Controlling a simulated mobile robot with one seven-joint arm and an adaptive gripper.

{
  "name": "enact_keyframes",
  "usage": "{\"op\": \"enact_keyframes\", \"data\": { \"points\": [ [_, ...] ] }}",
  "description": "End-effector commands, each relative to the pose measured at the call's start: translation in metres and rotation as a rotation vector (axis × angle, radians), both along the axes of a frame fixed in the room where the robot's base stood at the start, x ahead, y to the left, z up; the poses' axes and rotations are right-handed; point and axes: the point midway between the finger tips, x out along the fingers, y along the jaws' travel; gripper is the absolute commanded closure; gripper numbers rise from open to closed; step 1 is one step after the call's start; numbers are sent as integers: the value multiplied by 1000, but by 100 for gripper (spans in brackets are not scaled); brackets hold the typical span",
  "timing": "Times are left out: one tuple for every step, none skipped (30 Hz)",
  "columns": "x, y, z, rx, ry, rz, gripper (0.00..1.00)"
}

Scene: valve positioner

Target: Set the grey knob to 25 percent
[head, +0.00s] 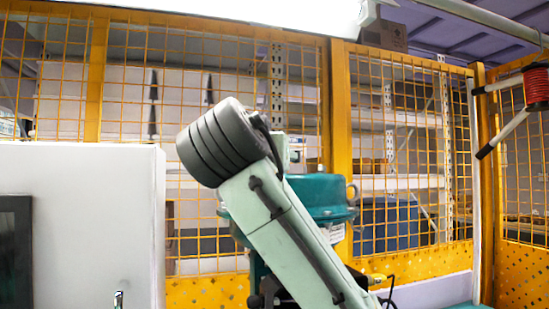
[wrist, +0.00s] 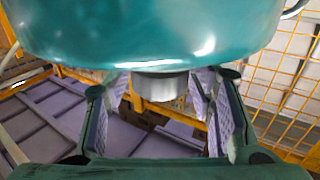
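The grey knob (wrist: 160,86) is a pale, short cylinder under the rounded teal housing (wrist: 150,35) in the wrist view. My gripper (wrist: 163,97) is open, with one finger to the left of the knob and one to the right. A gap shows between the knob and each finger pad. I cannot tell how deep the knob sits between the pads. No scale or pointer on the knob is readable. In the head view the teal housing (head: 318,190) stands behind my pale arm link, and the knob is hidden.
A yellow mesh fence (head: 340,130) runs behind the housing, with shelves beyond it. A white cabinet (head: 95,220) stands at the left. A red-banded reel (head: 537,85) hangs at the upper right. A metal ring (head: 352,192) sticks out from the housing's right side.

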Motion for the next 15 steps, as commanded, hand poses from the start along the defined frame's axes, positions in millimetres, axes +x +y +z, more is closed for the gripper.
{"op": "enact_keyframes", "data": {
  "points": [
    [0,0,0,0,0,0,45],
    [0,0,0,0,-1,0,43],
    [0,0,0,1,-1,0,43],
    [0,0,0,1,-1,0,43],
    [0,0,0,1,-1,0,43],
    [0,0,0,1,-1,0,43],
    [0,0,0,1,-1,0,43],
    [0,0,0,1,-1,0,43],
    [0,0,0,1,-1,0,43],
    [0,0,1,1,-1,0,43],
    [-1,0,1,1,-2,1,43],
    [-3,1,1,1,-2,1,43],
    [-5,1,1,0,-3,2,43],
    [-8,2,1,0,-3,2,43],
    [-12,3,1,-1,-3,2,43]
  ]
}}
